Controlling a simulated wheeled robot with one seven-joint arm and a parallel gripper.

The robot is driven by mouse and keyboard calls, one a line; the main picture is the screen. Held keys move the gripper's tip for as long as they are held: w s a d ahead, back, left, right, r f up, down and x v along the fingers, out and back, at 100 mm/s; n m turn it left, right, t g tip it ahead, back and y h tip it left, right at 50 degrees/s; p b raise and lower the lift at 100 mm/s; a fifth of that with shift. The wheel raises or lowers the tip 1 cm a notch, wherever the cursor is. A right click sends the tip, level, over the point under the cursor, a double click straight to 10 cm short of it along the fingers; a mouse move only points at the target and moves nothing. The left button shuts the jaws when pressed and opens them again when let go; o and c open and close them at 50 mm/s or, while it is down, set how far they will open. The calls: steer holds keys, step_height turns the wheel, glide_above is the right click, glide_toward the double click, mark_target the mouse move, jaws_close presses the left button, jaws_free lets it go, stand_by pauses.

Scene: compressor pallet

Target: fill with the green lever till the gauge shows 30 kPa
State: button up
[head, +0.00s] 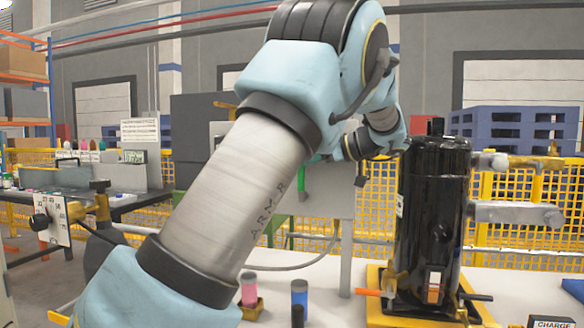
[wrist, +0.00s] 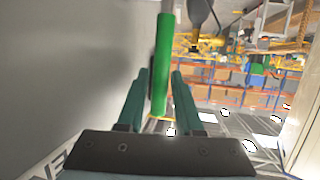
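The green lever (wrist: 163,60) is a long green bar in the wrist view. Its near end lies between the two teal fingers of my gripper (wrist: 160,82), with a gap visible on each side. The fingers are apart and do not appear to press on it. In the head view a short green bar (head: 303,194) shows beside the grey panel (head: 327,190), past my arm; it looks like the same lever. My gripper is mostly hidden there behind my arm. I see no readable pressure gauge.
A black compressor (head: 430,215) stands on a yellow-edged pallet at the right, with an orange-handled valve (head: 368,292) at its base. Pink (head: 249,290) and blue (head: 299,293) cylinders stand on the white surface. A dial plate with a black knob (head: 40,221) is at the left.

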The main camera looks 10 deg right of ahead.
steer(key=v, duration=0.8)
steer(key=shift+b, duration=0.3)
steer(key=shift+s+r, duration=0.1)
steer(key=shift+d, duration=0.1)
